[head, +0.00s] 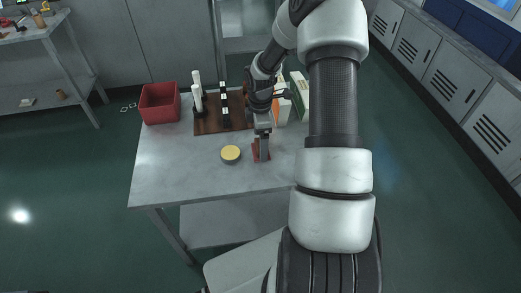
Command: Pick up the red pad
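The red pad (256,155) lies on the grey table (185,175) near its front middle, and only a sliver of it shows. My gripper (263,157) points down right at the pad and covers most of it. I cannot tell whether the fingers touch the pad, or whether they are open or shut. My arm comes in from the right front and hides the right part of the table.
A round yellow-topped tin (230,154) stands close left of my gripper. A red bin (160,103) is at the back left. A brown board (208,126) with white and black items lies at the back, with boxes (300,95) to its right. The table's front left is clear.

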